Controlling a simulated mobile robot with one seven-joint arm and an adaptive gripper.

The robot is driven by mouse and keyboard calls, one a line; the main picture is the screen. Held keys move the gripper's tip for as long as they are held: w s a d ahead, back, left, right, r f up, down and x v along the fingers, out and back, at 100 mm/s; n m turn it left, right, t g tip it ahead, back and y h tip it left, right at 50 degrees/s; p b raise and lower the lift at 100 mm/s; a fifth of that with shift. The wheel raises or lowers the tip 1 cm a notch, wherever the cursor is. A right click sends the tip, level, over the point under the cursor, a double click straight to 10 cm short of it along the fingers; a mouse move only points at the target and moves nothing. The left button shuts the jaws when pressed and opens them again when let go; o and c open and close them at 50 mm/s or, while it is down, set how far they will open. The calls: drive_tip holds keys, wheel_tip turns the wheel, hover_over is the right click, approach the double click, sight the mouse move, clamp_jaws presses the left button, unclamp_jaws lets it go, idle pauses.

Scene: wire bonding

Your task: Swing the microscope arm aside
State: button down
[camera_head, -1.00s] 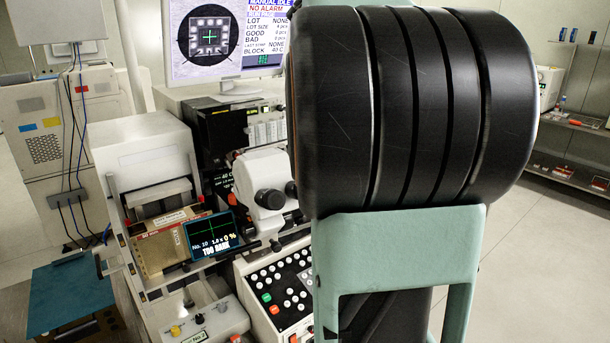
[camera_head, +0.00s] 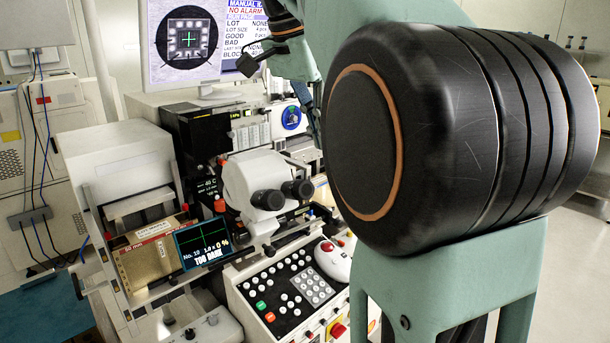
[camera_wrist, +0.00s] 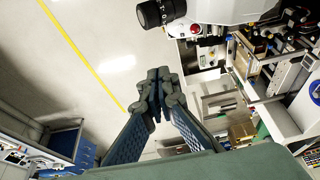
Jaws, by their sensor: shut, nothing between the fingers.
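The microscope (camera_head: 250,178) is a white head with two black eyepieces, in the middle of the head view over the bonder's front. In the wrist view its white body (camera_wrist: 222,10) and a black eyepiece show at the top edge. The arm that carries the microscope is not clear in either view. My gripper (camera_wrist: 158,82) is shut and empty, its fingertips together in the wrist view. They are below the eyepiece in that picture, with a gap between. In the head view my arm's upper part covers much of the right side; the fingertips are not clear there.
Below the microscope is a button panel (camera_head: 285,300) with a red-and-white trackball. A small screen (camera_head: 203,245) reading "TOO DARK" stands to its left, and a monitor (camera_head: 195,90) behind. The wrist view shows open floor (camera_wrist: 105,50) with a yellow line at left.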

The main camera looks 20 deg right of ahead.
wheel_tip(320, 180, down, 6)
drive_tip(key=a, duration=0.1)
drive_tip(key=shift+s+a+f+b, duration=0.2)
drive_tip(key=shift+s+a+b, duration=0.1)
drive_tip(key=shift+a+b, duration=0.1)
idle(0.4)
